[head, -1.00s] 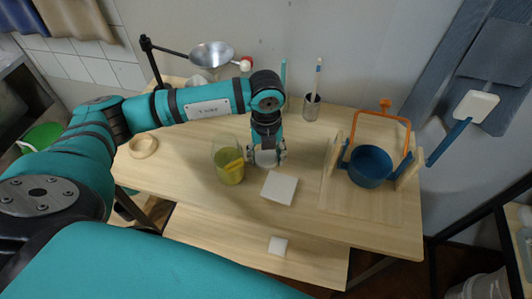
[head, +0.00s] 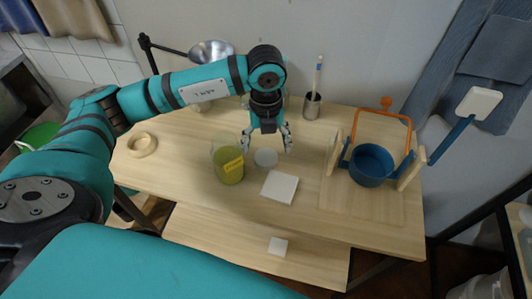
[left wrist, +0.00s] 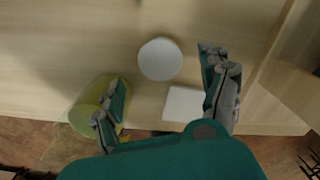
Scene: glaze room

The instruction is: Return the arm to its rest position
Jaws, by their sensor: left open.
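My left gripper (head: 267,143) is open and empty above the table, its fingers pointing down. In the left wrist view its two fingers (left wrist: 168,98) stand wide apart. A white round disc (head: 266,158) lies on the table just below and in front of it; it also shows between the fingers in the left wrist view (left wrist: 160,59). My left arm reaches in from the left over the table. My right gripper is not in view.
A clear beaker of yellow-green liquid (head: 229,168) stands close left of the gripper. A white square tile (head: 280,187) lies in front. A blue pot (head: 370,167) sits in a wooden stand at right. A metal cup (head: 311,107) stands behind. A wooden ring (head: 142,145) lies left.

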